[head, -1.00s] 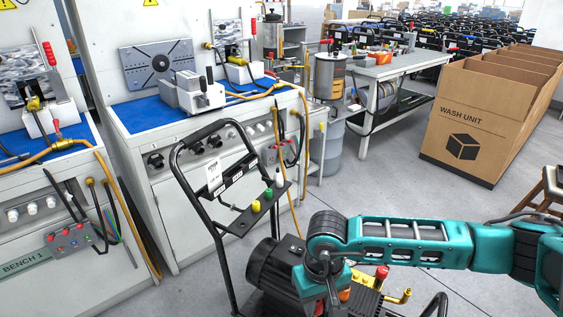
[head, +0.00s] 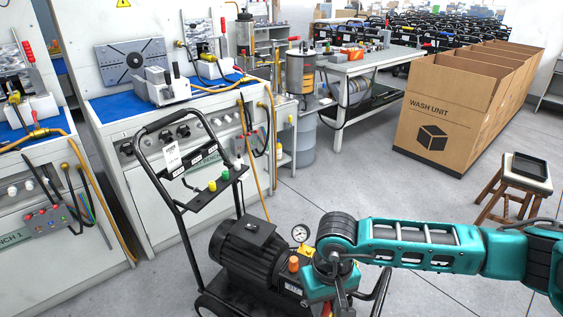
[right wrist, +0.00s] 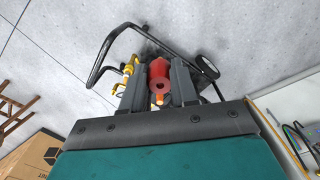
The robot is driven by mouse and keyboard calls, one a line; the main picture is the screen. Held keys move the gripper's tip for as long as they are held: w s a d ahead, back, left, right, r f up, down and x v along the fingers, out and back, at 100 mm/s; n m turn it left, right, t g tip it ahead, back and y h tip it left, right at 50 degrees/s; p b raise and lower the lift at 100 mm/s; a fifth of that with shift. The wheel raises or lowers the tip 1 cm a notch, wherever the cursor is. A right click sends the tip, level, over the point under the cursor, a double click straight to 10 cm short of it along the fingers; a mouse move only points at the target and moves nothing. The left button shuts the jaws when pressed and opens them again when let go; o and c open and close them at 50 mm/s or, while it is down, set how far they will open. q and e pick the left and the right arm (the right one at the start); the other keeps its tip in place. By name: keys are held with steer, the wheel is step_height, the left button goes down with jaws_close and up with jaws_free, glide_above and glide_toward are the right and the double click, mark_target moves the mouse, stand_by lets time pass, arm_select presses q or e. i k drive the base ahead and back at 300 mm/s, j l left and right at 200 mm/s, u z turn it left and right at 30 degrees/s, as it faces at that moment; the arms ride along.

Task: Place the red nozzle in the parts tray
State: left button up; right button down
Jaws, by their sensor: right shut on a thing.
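My right gripper (right wrist: 160,68) is shut on the red nozzle (right wrist: 161,84), which sits between its two fingers in the right wrist view. In the head view this gripper (head: 338,307) points down at the lower edge, over the right side of the pressure washer, and only a bit of red shows beside it. A black tray (head: 530,168), which looks like the parts tray, lies on a wooden stool at the right, well apart from the gripper. It looks empty. My left gripper is not in view.
The washer (head: 247,252) has a black handle frame and a holder with yellow (head: 212,186), green (head: 225,173) and white nozzles. Workbenches (head: 150,105) line the left. A large cardboard box (head: 440,125) stands behind the stool (head: 515,190). Floor between washer and stool is clear.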

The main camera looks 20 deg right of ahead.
mark_target(528, 170)
steer(key=k+l, duration=0.15)
steer(key=l, duration=0.2)
steer(key=k+l+z, duration=0.15)
steer(key=l, duration=0.2)
steer(key=l+z, duration=0.1)
steer(key=l, duration=1.1)
steer(key=i+l+z, duration=0.1)
steer(key=l, duration=0.25)
steer(key=i+l, duration=0.1)
steer(key=l, duration=0.3)
steer(key=i+l+z, duration=0.1)
steer(key=l, duration=0.3)
steer(key=i+l+z, duration=0.15)
steer(key=i+l, duration=0.35)
steer(key=l, duration=0.2)
steer(key=i+l+z, duration=0.1)
steer(key=i+l, duration=0.75)
steer(key=i, duration=0.2)
steer(key=i+l+z, duration=0.15)
steer(key=i, duration=0.35)
steer(key=i+l, duration=0.35)
steer(key=i+l+z, duration=0.1)
steer(key=i, duration=0.5)
steer(key=l, duration=0.1)
